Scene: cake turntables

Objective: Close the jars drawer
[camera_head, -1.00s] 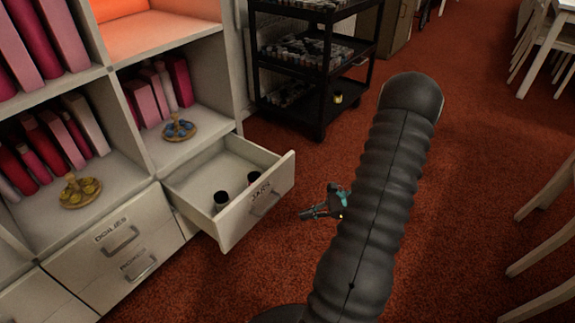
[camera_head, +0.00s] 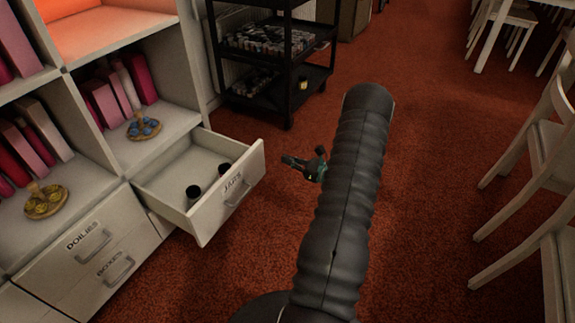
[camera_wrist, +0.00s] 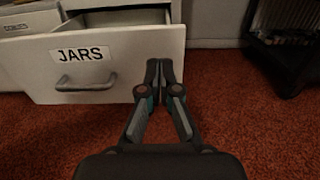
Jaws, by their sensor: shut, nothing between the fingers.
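The jars drawer (camera_head: 222,205) is pulled out from the white cabinet, with a "JARS" label and a metal handle (camera_head: 238,193) on its front. Two dark jars (camera_head: 194,191) stand inside it. In the wrist view the drawer front (camera_wrist: 110,72) fills the upper left, with its handle (camera_wrist: 85,84) left of my gripper. My gripper (camera_head: 286,160) is shut and empty, to the right of the drawer front in the head view. In the wrist view my gripper (camera_wrist: 160,68) points at the right end of the drawer front; whether it touches cannot be told.
Shut drawers labelled doilies (camera_head: 88,240) and boxes (camera_head: 115,270) are left of the open one. A black shelf cart (camera_head: 270,60) stands behind. White chairs (camera_head: 540,150) line the right. Red carpet between is clear.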

